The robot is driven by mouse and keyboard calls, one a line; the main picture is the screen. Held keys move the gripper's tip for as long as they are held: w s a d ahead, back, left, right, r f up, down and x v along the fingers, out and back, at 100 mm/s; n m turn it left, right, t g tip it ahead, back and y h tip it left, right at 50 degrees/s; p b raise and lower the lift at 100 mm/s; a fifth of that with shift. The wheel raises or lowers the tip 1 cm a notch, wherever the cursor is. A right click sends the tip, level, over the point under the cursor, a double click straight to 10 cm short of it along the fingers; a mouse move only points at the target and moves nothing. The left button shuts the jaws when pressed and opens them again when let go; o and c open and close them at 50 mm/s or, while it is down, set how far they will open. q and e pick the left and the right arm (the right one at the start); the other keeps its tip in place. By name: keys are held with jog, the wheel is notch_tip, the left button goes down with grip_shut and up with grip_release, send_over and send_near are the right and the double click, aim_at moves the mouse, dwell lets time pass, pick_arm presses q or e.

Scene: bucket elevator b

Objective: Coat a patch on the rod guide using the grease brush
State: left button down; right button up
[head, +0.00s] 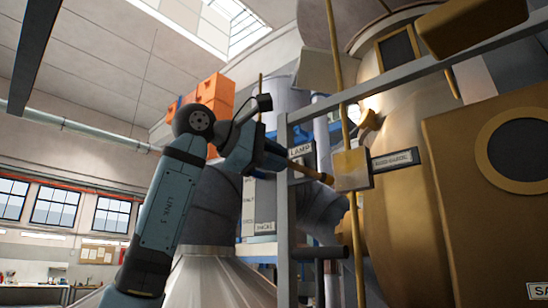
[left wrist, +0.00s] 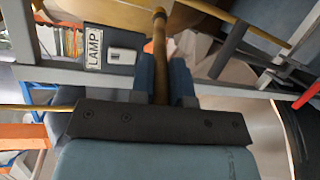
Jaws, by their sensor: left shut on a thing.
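My left gripper (head: 282,162) is shut on the brown handle of the grease brush (head: 312,172). The brush points right and slightly down in the head view. In the left wrist view the brush (left wrist: 160,55) stands out between the two blue fingers of the gripper (left wrist: 164,82). The brass block that looks like the rod guide (head: 352,170) sits on a vertical brass rod, beside a dark label plate too small to read surely. The brush's far end is close to the block's left side; I cannot tell whether they touch. My right gripper is not in view.
A grey frame post (head: 283,220) stands near my gripper, and a grey rail (head: 380,88) crosses above the block. A LAMP plate with a switch (left wrist: 112,55) is beside the brush. A large brass vessel (head: 400,210) stands right of the block. Orange bins (head: 212,92) are behind my arm.

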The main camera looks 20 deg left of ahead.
pick_arm(q)
jog(key=shift+w+d, duration=0.25)
jog(key=shift+w, duration=0.4)
jog(key=shift+s+d, duration=0.1)
